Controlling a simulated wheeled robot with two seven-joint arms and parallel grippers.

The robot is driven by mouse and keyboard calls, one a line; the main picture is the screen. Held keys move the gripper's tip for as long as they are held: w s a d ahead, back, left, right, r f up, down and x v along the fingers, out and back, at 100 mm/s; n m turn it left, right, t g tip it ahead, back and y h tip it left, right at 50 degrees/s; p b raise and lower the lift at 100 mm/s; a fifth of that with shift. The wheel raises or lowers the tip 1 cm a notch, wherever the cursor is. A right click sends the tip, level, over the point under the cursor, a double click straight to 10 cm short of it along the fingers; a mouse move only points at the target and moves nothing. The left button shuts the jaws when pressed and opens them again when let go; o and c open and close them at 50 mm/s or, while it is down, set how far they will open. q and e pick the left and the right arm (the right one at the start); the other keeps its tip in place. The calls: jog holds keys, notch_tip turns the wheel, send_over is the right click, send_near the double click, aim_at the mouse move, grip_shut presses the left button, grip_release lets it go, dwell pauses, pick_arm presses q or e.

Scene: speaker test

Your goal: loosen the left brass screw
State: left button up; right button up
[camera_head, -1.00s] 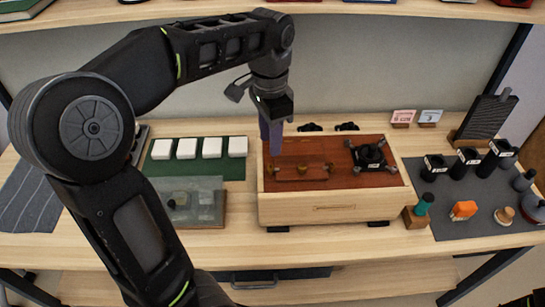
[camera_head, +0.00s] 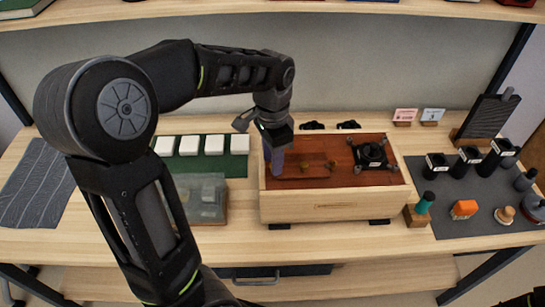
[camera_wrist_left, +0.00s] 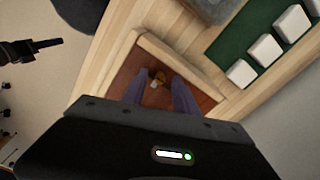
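A low wooden box with a red-brown top (camera_head: 350,185) stands on the table. Its top carries a narrow red-brown plate (camera_head: 303,175) with brass screws; one brass screw (camera_head: 306,167) and another to its right (camera_head: 331,163) show. My left gripper (camera_head: 277,168) points down at the left part of the top and hides the left end of the plate. In the left wrist view its two purple fingers (camera_wrist_left: 160,92) are apart, with a brass screw (camera_wrist_left: 158,78) seen in the gap between them. I cannot tell whether they touch it.
A black square fixture (camera_head: 371,156) sits on the box's right part. White blocks (camera_head: 189,145) stand on a green mat left of the box, behind a clear-lidded case (camera_head: 203,200). Right of it are a small wooden block (camera_head: 417,217) and a grey mat (camera_head: 450,222).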

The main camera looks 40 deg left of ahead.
pick_arm(q)
grip_shut()
dwell(0.3)
